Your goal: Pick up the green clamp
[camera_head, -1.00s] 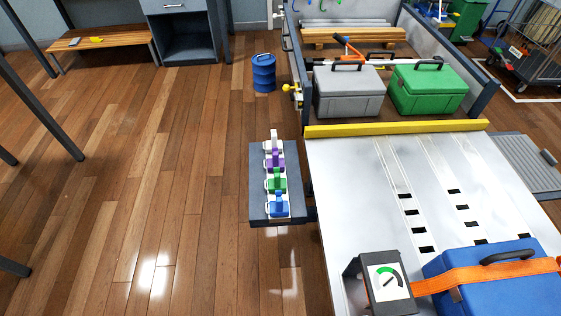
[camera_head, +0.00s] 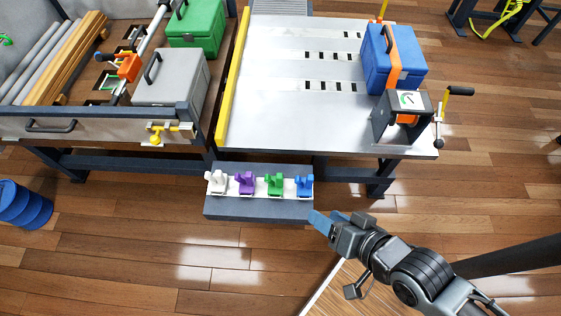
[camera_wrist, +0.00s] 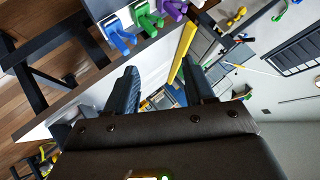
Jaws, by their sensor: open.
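The green clamp (camera_head: 275,184) stands on a small grey shelf (camera_head: 258,209) at the side of the white table, between the purple clamp (camera_head: 245,183) and the blue clamp (camera_head: 304,185). A white clamp (camera_head: 217,182) is at the left end of the row. My gripper (camera_head: 322,220) is just right of the shelf's right end, nearest the blue clamp, apart from the green one. In the wrist view, my gripper (camera_wrist: 160,85) is open with nothing between its fingers. The green clamp (camera_wrist: 148,17) shows there at the top, beyond the fingers, between blue and purple.
A blue drum (camera_head: 22,203) stands at the left. The floor before the shelf is clear.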

